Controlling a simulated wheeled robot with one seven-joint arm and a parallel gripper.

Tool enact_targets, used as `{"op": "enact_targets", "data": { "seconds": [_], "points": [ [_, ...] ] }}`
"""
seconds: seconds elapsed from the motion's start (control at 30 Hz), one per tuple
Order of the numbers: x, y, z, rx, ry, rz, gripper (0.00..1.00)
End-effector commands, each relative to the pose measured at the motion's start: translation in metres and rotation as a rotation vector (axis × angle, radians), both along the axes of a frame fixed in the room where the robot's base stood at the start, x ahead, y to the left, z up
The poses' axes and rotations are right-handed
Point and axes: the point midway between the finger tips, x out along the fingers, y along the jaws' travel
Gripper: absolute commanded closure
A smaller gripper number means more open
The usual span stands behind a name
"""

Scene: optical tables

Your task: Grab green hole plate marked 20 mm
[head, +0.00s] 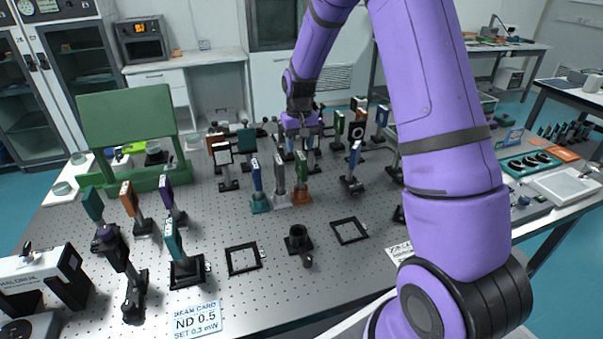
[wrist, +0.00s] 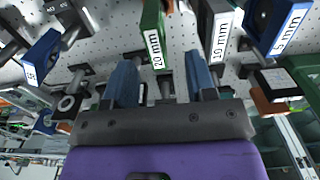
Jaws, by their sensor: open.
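The green hole plate marked 20 mm (wrist: 153,33) shows in the wrist view at the top centre, its white label facing my camera. My gripper (wrist: 161,68) is open, with one blue finger on each side of the plate's line. The label end appears near the level of the fingertips, with gaps to both fingers. In the head view my gripper (head: 301,132) points down among the plates at the back middle of the table. I cannot pick out the 20 mm plate there, as my gripper and nearby plates crowd that spot.
In the wrist view, a dark plate marked 10 mm (wrist: 216,35) stands close right of the green one, with a blue plate marked 5 mm (wrist: 279,25) beyond. A blue plate (wrist: 42,58) is at left. The perforated table (head: 230,213) has bare room toward its middle left.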

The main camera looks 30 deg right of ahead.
Motion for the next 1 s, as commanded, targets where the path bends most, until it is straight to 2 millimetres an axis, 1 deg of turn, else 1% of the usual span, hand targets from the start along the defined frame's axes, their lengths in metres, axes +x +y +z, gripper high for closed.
{"op": "enact_targets", "data": {
  "seconds": [0.03, 0.1, 0.37, 0.57, 0.7, 0.8, 0.97, 1.0],
  "points": [
    [0.000, 0.000, -0.007, 0.000, 0.002, 0.000, 0.49],
    [0.000, 0.000, -0.015, 0.000, 0.001, 0.000, 0.49],
    [0.000, -0.001, -0.028, 0.000, 0.000, 0.000, 0.49],
    [0.000, -0.006, -0.053, 0.000, 0.002, -0.001, 0.49],
    [0.000, -0.006, -0.070, 0.000, 0.001, 0.000, 0.49],
    [0.000, -0.006, -0.074, 0.000, 0.000, 0.000, 0.49],
    [0.001, -0.006, -0.074, 0.000, -0.001, 0.000, 0.49],
    [0.001, -0.006, -0.073, 0.000, -0.001, 0.000, 0.58]
  ]
}}
